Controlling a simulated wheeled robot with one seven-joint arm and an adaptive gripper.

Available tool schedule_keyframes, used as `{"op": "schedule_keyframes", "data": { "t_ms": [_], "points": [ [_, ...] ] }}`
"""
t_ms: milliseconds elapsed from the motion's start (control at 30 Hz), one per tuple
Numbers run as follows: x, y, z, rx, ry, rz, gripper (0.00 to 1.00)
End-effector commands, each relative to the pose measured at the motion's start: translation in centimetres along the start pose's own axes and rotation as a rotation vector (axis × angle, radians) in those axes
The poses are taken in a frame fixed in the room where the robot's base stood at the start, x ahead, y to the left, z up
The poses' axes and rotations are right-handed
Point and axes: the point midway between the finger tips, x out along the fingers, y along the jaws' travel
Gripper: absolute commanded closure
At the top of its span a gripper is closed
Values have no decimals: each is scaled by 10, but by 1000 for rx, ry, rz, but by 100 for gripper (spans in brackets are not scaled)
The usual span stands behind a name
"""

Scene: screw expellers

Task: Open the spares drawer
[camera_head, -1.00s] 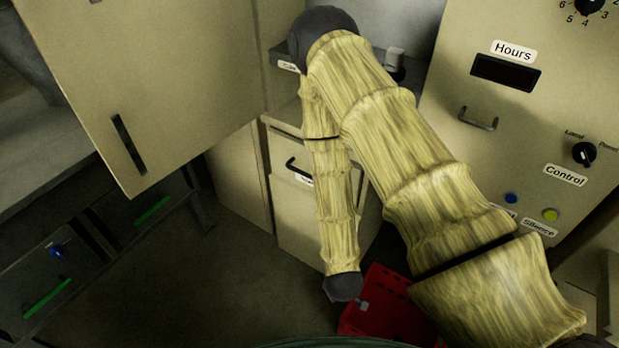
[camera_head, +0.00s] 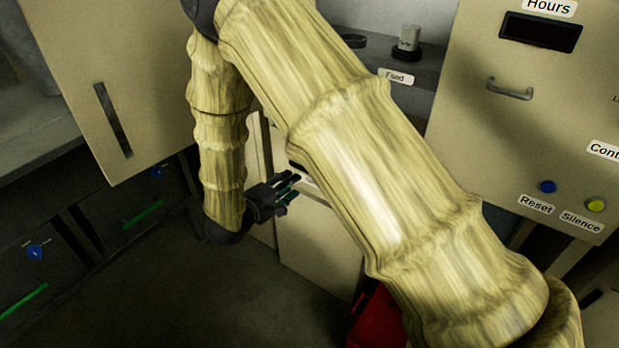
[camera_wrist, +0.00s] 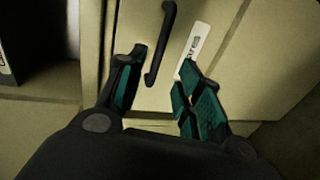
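The spares drawer is the beige drawer front (camera_head: 312,245) low in the middle of the head view, partly hidden behind my arm. In the wrist view, its front (camera_wrist: 245,75) carries a dark bar handle (camera_wrist: 160,42) and a white label (camera_wrist: 194,50), only partly legible. My gripper (camera_head: 290,190) is in front of the drawer in the head view. In the wrist view my gripper (camera_wrist: 160,85) is open and empty, its fingers apart. The handle's near end shows in the gap between the fingertips, nearer the left finger; I cannot tell whether they touch. The drawer looks shut.
A beige door (camera_head: 115,85) with a dark handle hangs at the left. A control panel (camera_head: 470,125) stands at the right. A shelf with a "Used" label (camera_head: 396,77) is behind my arm. A red box (camera_head: 378,320) sits on the floor, which is clear to its left.

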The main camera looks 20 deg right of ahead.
Motion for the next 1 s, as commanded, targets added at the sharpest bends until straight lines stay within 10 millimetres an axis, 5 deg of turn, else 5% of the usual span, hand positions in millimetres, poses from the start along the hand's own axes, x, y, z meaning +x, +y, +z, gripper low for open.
{"op": "schedule_keyframes", "data": {
  "t_ms": [700,1000],
  "points": [
    [93,0,0,-3,-5,1,65],
    [107,1,0,-3,-4,1,65]
  ]
}}
